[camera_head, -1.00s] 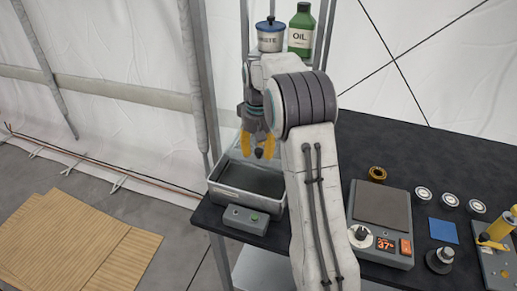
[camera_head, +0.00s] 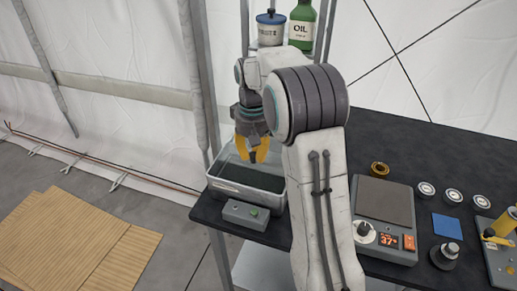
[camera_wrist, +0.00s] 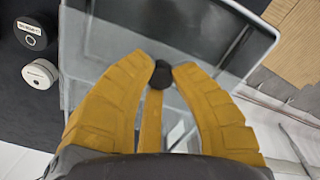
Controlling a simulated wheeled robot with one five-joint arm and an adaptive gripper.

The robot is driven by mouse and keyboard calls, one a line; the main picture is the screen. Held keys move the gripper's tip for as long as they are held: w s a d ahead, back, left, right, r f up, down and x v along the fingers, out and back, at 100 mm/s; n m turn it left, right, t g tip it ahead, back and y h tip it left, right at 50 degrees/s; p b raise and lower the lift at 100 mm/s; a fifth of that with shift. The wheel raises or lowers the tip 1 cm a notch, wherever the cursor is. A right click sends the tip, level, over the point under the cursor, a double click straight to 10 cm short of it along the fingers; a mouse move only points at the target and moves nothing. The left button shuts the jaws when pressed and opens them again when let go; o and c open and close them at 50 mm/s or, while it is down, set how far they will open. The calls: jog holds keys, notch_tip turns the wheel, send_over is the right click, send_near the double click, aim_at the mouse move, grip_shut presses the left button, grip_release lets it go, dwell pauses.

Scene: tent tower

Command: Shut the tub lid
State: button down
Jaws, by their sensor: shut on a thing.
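The tub (camera_head: 228,190) is a grey metal box at the table's left end, with a dark inside showing. Its lid (camera_wrist: 195,32) is a clear pane that fills the upper middle of the wrist view; in the head view it is faint and partly hidden, so its exact tilt is hard to tell. A small black knob (camera_wrist: 161,76) on the lid sits between the yellow fingertips of my gripper (camera_head: 253,156). My gripper is shut on this knob, above the tub, and also shows in the wrist view (camera_wrist: 160,73).
A blue-lidded jar (camera_head: 271,30) and a green oil bottle (camera_head: 301,28) stand behind my arm.

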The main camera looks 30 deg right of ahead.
jog(key=s+a+b, duration=0.1)
jog(key=s+a, duration=0.3)
jog(key=shift+s+a+b, duration=0.2)
jog(key=shift+a+b, duration=0.05)
jog(key=shift+b, duration=0.1)
jog(key=shift+f, duration=0.1)
jog(key=c, duration=1.1)
grip_release()
jog(key=shift+a, duration=0.1)
jog(key=shift+o, duration=0.3)
notch_tip(320, 180, up, 12)
jog(key=shift+s, duration=0.1)
